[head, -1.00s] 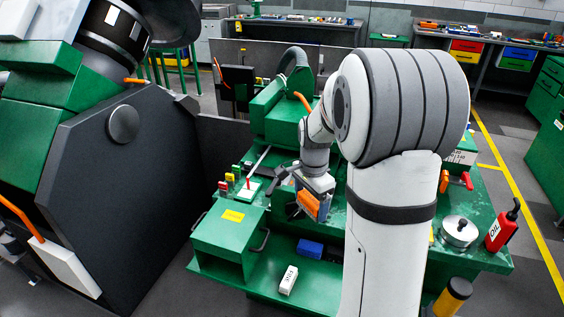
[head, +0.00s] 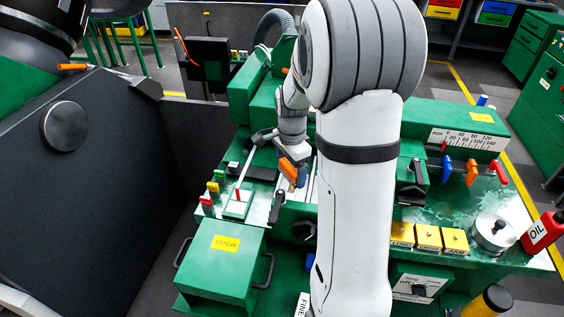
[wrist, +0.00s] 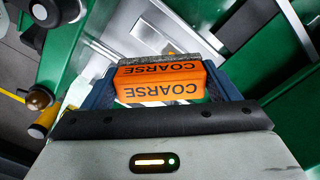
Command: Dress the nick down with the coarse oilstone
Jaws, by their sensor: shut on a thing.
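The coarse oilstone is an orange block marked COARSE with a dark grey layer along one side. It fills the space between the jaws in the wrist view (wrist: 160,82). My gripper (wrist: 160,90) is shut on it. In the head view my gripper (head: 290,178) points down over the green machine bed, left of my arm, and the orange of the oilstone (head: 288,170) shows at its end. Pale metal surfaces lie beyond the oilstone in the wrist view. I cannot make out the nick in either view.
A green box with a yellow label (head: 222,262) stands front left. A white block marked FINE (head: 303,305) is partly cut off. Yellow blocks (head: 428,237), a round metal lidded pot (head: 492,232) and a red oil bottle (head: 543,232) stand right. A tall lever (head: 246,175) rises near my gripper.

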